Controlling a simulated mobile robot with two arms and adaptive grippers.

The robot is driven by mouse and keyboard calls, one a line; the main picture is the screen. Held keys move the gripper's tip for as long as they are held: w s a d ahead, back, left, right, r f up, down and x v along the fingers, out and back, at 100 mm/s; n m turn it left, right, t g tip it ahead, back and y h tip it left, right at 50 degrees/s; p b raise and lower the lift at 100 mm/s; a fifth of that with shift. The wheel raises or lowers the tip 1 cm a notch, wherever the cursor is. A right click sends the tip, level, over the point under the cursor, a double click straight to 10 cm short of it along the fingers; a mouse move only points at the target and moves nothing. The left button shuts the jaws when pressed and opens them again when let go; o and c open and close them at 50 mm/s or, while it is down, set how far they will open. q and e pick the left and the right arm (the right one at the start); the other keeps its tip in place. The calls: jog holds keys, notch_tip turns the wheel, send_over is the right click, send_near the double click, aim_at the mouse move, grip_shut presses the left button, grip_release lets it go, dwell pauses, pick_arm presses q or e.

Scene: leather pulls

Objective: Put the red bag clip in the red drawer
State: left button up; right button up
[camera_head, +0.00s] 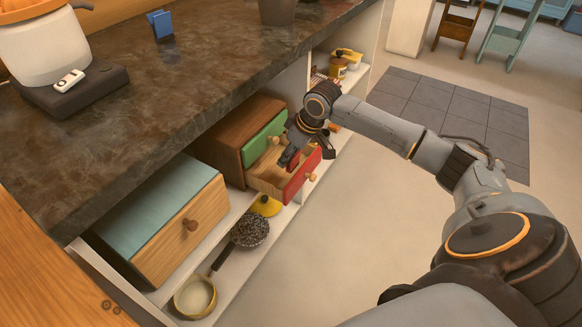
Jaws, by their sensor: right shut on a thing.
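The red drawer (302,174) is pulled open from a small wooden cabinet on the shelf under the counter. My right gripper (289,158) points down into the open drawer, behind the red front. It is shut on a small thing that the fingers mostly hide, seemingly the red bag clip. The clip shows nowhere else in view. My left gripper is not in view.
Floor in front is clear.

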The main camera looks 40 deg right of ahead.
jog(key=shift+w+d+f+b, duration=0.2)
jog(key=shift+w+d+f, duration=0.15)
jog(key=shift+f, duration=0.3)
jog(key=shift+w+d+f+b, duration=0.15)
jog(key=shift+w+d+f, duration=0.2)
jog(key=shift+f, duration=0.25)
jog(key=shift+w+d+f, duration=0.35)
jog(key=shift+d+f, duration=0.05)
jog(key=shift+f, duration=0.25)
notch_tip(320, 180, down, 3)
jog(key=shift+r+b, duration=0.2)
jog(key=shift+b, duration=0.65)
jog(key=shift+f, duration=0.2)
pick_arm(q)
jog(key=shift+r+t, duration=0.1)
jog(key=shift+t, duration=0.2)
pick_arm(e)
jog(key=shift+r, duration=0.1)
jog(key=o, duration=0.9)
